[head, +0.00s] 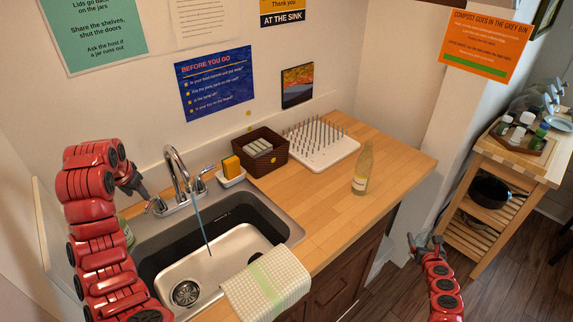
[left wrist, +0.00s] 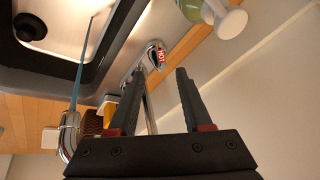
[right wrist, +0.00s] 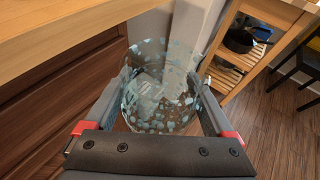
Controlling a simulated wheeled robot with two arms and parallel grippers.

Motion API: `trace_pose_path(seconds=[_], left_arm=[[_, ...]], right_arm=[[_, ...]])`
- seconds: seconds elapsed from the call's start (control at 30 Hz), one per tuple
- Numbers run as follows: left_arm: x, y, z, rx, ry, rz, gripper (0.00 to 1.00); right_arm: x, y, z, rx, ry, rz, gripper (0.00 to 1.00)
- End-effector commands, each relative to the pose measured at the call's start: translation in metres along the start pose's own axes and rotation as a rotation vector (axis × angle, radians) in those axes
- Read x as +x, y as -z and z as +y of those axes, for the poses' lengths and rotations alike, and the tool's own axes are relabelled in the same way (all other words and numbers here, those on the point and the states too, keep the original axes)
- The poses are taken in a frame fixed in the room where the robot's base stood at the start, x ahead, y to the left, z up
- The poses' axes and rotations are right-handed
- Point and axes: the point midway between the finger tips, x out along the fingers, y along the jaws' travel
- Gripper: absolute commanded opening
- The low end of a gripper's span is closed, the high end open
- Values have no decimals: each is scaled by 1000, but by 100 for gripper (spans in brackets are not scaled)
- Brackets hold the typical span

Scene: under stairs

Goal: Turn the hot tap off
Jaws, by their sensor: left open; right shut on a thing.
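The hot tap (left wrist: 158,55) is a chrome lever with a red HOT label, just beyond my left fingertips in the left wrist view. My left gripper (left wrist: 161,74) is open and empty; in the head view it (head: 146,195) is left of the chrome faucet (head: 178,172), by the left handle. I cannot tell whether the fingers touch the lever. A thin bluish stream of water (head: 202,229) runs from the spout into the sink (head: 236,246). My right gripper (right wrist: 165,100) is shut on a clear glass with blue speckles (right wrist: 160,88), held beside the counter.
A sponge in a white dish (head: 231,172), a brown basket (head: 260,152), a white drying rack (head: 321,143) and a bottle (head: 362,170) stand on the counter. A checked cloth (head: 266,283) hangs over the sink's front edge. A wooden cart (head: 500,190) stands at right.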

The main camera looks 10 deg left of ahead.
Motion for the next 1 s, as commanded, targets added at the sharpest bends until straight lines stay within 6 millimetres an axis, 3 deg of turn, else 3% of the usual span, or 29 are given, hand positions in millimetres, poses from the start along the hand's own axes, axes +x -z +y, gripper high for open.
trace_pose_path(seconds=[0.23, 0.33, 0.53, 0.7, 1.0], left_arm=[[38, -1, 0, -2, -2, 3, 50], [53, 1, 1, -1, -5, -5, 50], [82, 1, 0, -2, -3, -2, 50], [93, 0, 0, -1, 0, 0, 50], [95, 0, 0, -1, 1, 1, 48]], right_arm=[[8, 18, 0, 0, 0, -1, 0], [2, 3, 0, 0, 0, -1, 0], [-2, -4, 0, 0, 0, -1, 0], [-2, -6, 0, 0, 0, 0, 0], [-2, -6, 0, 0, 0, -1, 0]])
